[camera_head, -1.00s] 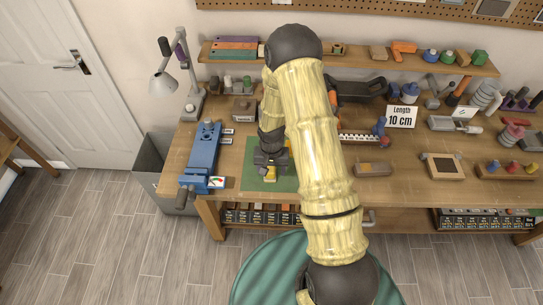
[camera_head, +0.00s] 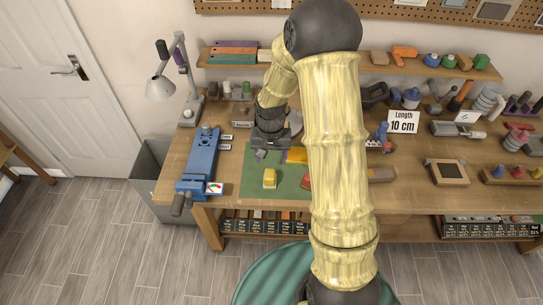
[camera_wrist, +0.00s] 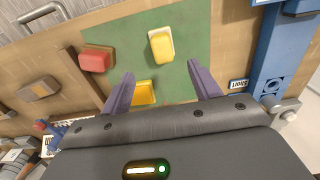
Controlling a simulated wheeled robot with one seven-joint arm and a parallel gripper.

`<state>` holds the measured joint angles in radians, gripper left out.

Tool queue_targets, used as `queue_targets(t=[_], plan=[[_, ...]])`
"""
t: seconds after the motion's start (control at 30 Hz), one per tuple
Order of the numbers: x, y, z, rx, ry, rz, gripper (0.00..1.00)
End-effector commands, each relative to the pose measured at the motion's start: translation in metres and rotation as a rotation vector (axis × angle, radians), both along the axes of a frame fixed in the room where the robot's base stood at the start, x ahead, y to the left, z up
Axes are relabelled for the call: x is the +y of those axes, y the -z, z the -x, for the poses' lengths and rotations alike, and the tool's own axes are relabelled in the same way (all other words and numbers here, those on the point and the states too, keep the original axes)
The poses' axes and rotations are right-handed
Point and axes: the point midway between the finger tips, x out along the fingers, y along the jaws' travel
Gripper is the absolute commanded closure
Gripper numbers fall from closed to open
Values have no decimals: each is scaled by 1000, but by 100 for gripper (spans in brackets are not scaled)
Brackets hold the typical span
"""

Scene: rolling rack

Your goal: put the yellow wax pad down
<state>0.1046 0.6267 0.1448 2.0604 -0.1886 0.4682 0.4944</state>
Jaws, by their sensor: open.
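The yellow wax pad (camera_head: 269,179) lies on the green mat (camera_head: 288,186), near its front edge. In the wrist view the pad (camera_wrist: 161,42) is a rounded yellow block with a paler base, apart from my fingers. My gripper (camera_head: 262,156) is behind the pad in the head view, over the mat. In the wrist view my gripper (camera_wrist: 161,76) has its two purple fingers spread with nothing held between them. A flat yellow piece (camera_wrist: 145,92) also lies on the mat, partly hidden by my gripper.
A red block (camera_wrist: 96,59) sits at the mat's edge. A blue vise (camera_head: 202,160) stands left of the mat. My arm hides part of the bench.

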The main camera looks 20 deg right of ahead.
Motion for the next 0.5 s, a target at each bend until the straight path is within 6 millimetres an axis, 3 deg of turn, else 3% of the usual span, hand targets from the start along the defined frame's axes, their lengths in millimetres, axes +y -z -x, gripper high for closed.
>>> queue_targets(t=[0.5], plan=[[0, -4, 2, -5, -5, 2, 38]])
